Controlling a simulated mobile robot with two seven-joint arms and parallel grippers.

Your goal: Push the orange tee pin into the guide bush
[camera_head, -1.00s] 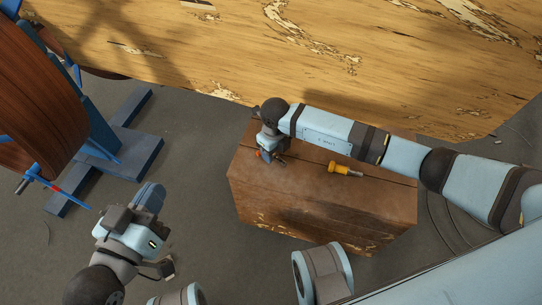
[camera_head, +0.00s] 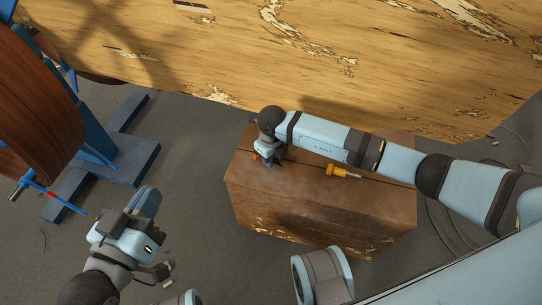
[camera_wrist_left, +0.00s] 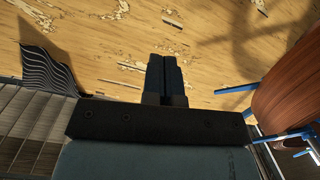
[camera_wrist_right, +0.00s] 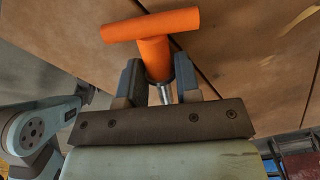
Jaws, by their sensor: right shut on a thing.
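The orange tee pin (camera_wrist_right: 155,48) fills the middle of the right wrist view, its crossbar beyond the fingertips. Its stem runs between the fingers, with a bright metal section close to the palm. My right gripper (camera_wrist_right: 158,82) is shut on this stem. In the head view the right gripper (camera_head: 272,160) is low over the left part of the wooden box, with a bit of orange beside it. I cannot tell whether the pin touches the box. My left gripper (camera_wrist_left: 167,78) has its fingers together, with nothing visible between them. I cannot make out the guide bush in any view.
The wooden box (camera_head: 300,210) carries an orange-handled tool (camera_head: 338,171) right of the gripper. A large worn wooden panel (camera_head: 330,60) spans the back. A brown reel (camera_head: 35,115) on a blue stand (camera_head: 125,165) is at the left. Grey floor lies between stand and box.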

